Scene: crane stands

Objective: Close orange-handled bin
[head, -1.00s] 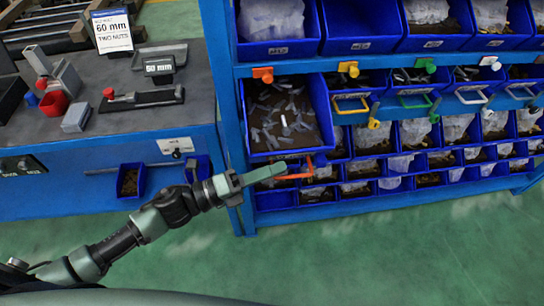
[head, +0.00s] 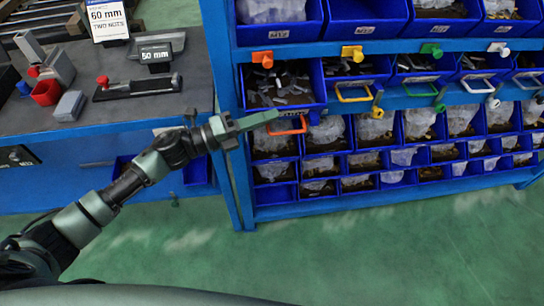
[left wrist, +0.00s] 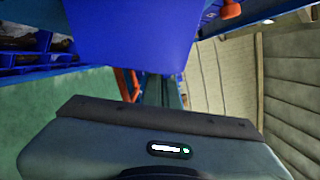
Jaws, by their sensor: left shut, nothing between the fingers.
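The orange-handled bin (head: 284,109) is a blue bin holding grey metal parts, at the left end of the rack's middle row. Its front stands out a little past the neighbouring bins. Its orange handle (head: 291,130) hangs at the front. My left gripper (head: 262,118) is shut and empty, its fingertips at the bin's front by the handle; I cannot tell if they touch. My right gripper is out of view.
The blue rack (head: 222,100) holds several bins with yellow, green and white handles to the right. An orange knob (head: 262,58) sits above the bin. A workbench (head: 150,112) with tools and signs stands at left. The green floor in front is clear.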

